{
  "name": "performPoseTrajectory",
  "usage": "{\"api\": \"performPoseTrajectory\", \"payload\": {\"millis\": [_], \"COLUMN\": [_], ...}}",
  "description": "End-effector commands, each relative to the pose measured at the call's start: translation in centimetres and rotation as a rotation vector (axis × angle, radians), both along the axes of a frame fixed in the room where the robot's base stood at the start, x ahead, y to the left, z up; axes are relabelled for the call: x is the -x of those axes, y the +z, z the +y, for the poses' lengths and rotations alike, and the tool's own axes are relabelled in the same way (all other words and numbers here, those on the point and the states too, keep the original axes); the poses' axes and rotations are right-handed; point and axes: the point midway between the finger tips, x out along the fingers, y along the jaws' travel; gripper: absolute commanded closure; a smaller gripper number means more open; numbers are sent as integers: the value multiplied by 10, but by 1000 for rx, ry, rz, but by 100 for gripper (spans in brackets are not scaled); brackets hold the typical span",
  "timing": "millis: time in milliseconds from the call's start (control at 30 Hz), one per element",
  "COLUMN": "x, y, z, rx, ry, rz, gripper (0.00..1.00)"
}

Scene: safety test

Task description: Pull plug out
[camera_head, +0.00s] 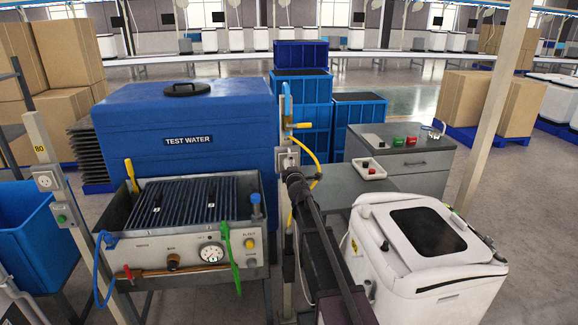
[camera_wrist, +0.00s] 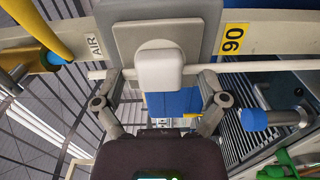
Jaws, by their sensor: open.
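A white plug (camera_wrist: 160,70) sits against a grey socket plate (camera_wrist: 125,40) in the wrist view. My gripper (camera_wrist: 160,82) is open, with one finger on each side of the plug and a visible gap on both sides. Whether the fingertips are level with the plug in depth is hard to tell. In the head view the socket box (camera_head: 287,158) is on the upright post in the middle, and my gripper (camera_head: 291,174) is right at it. The plug is hidden there by my arm and gripper.
A yellow hose and valve (camera_head: 300,126) are on the same post, just above the socket. The grill-like test bench (camera_head: 190,245) with a green strap stands left, the white machine (camera_head: 420,240) right. A blue TEST WATER tank (camera_head: 190,125) is behind.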

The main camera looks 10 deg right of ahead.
Motion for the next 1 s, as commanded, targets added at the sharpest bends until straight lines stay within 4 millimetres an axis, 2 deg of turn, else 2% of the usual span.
{"api": "performPoseTrajectory", "payload": {"millis": [767, 867, 1000], "x": [0, 0, 0], "y": [0, 0, 0], "z": [0, 0, 0], "rx": [0, 0, 0], "ry": [0, 0, 0], "rz": [0, 0, 0], "gripper": [9, 35, 77]}}
